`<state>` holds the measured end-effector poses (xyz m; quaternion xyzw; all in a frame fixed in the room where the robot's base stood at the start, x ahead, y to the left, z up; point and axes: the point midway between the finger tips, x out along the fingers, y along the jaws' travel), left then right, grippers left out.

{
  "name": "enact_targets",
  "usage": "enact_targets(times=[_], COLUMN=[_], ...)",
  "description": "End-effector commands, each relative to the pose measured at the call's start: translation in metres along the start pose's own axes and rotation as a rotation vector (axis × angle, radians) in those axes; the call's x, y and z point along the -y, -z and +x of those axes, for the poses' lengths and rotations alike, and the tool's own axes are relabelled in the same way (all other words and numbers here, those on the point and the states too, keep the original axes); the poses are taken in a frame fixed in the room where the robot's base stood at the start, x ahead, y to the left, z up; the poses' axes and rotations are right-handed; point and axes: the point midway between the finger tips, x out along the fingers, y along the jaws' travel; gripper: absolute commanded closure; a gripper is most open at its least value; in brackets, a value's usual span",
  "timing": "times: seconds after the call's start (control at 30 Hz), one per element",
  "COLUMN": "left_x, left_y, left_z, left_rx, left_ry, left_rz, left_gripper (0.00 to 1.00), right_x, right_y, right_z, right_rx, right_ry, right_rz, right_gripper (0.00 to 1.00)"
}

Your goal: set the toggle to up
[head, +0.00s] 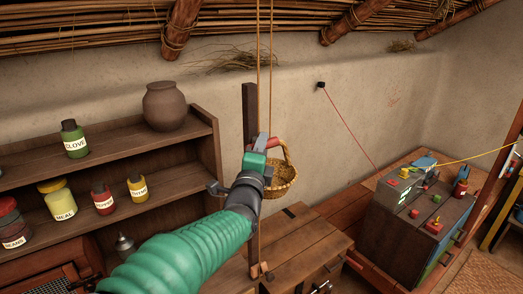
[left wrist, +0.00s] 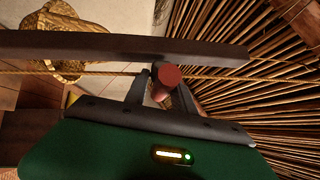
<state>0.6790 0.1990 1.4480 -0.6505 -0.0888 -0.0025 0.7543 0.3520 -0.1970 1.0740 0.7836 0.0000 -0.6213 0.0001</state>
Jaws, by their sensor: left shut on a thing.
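My left gripper (head: 266,147) is raised in front of the dark upright post (head: 249,108), beside the ropes. In the left wrist view my left gripper (left wrist: 160,82) is shut on a short red round-ended knob (left wrist: 169,75), which shows between its fingers. The knob's base is hidden, and I cannot tell for sure whether it is the toggle. A grey box (head: 412,207) with several red, green and yellow controls stands on the bench at right. Its small controls are too small to tell apart. My right gripper is not in view.
A wicker basket (head: 283,172) hangs just behind my gripper, near the ropes (head: 264,60). A shelf (head: 105,150) with several labelled jars and a clay pot (head: 167,106) stands at left. A wooden chest (head: 300,240) stands below. A red cord (head: 348,125) runs from the wall.

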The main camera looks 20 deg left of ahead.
Motion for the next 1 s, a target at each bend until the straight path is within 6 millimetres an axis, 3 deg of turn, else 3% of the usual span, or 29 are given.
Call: enact_targets(times=[0.27, 0.3, 0.4, 0.77, 0.87, 1.0], left_x=[0.002, 0.002, 0.001, -0.001, -0.002, -0.003], left_y=[-0.001, -0.001, -0.001, 0.0, 0.0, 0.001], left_z=[0.0, 0.0, 0.0, -0.005, -0.021, -0.06], left_rx=[0.001, 0.001, 0.001, 0.0, 0.0, -0.002], left_ry=[0.005, 0.005, 0.004, 0.001, 0.002, 0.003], left_rz=[0.002, 0.002, 0.001, -0.001, -0.004, -0.005], left_gripper=[1.0, 0.68, 0.55, 0.55, 0.55, 0.55], right_x=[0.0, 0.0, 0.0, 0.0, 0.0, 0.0], right_y=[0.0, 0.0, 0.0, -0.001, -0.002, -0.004], right_z=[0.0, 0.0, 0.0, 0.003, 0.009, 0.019], right_rx=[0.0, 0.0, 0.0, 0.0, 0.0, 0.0], right_ry=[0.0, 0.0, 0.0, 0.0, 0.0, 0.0], right_rz=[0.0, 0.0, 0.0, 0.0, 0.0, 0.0], right_gripper=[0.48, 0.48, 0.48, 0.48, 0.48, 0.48])
